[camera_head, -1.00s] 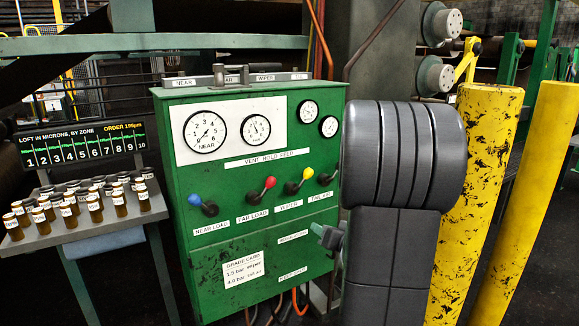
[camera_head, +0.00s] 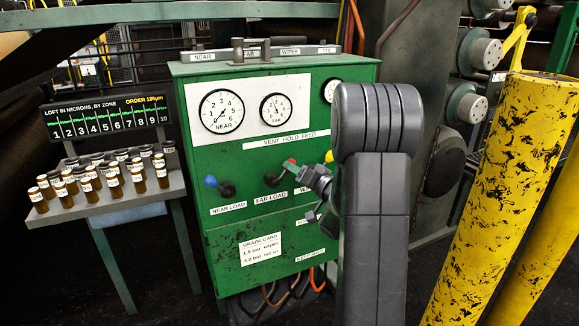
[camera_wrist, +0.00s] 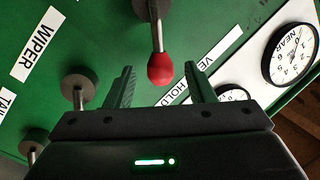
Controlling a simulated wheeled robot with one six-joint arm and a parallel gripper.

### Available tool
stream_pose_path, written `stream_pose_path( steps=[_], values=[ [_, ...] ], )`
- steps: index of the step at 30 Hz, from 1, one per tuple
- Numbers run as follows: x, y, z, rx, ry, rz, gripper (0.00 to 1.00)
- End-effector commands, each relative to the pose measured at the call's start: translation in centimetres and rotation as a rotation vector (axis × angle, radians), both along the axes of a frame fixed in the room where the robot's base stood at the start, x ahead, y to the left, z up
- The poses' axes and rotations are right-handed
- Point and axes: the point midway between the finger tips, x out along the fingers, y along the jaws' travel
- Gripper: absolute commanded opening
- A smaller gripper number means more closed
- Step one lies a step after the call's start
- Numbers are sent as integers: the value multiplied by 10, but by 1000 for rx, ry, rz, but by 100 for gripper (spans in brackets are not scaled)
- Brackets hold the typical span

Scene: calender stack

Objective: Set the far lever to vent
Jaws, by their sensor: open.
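The far lever has a red knob (camera_head: 290,163) on a dark pivot on the green panel, above the FAR LOAD label (camera_head: 270,199). It tilts up and to the right. A VENT HOLD FEED strip (camera_head: 287,141) runs above the levers. My gripper (camera_head: 309,176) is just right of the red knob, partly hidden by my arm. In the wrist view my gripper (camera_wrist: 157,78) is open, and the red knob (camera_wrist: 160,69) shows between its fingertips. I cannot tell whether they touch it.
The blue-knobbed near lever (camera_head: 211,181) is to the left, tilted left. The yellow wiper knob (camera_head: 328,156) is close on the right, partly hidden. A table (camera_head: 95,212) with several sample jars stands left of the panel. A yellow post (camera_head: 510,190) stands at the right.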

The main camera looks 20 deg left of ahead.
Motion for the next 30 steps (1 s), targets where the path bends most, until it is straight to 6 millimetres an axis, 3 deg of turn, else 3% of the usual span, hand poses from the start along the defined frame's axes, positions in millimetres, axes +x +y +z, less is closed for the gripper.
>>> stream_pose_path(
  steps=[6, 18, 20, 26, 30],
  values=[
    [13, 28, 0, 1, 0, 1, 49],
    [17, 35, 0, -1, 0, -1, 49],
    [17, 35, 0, -1, 0, -1, 41],
    [17, 34, 0, -1, 0, -1, 2],
    [17, 34, 0, -1, 0, -1, 0]
  ],
)
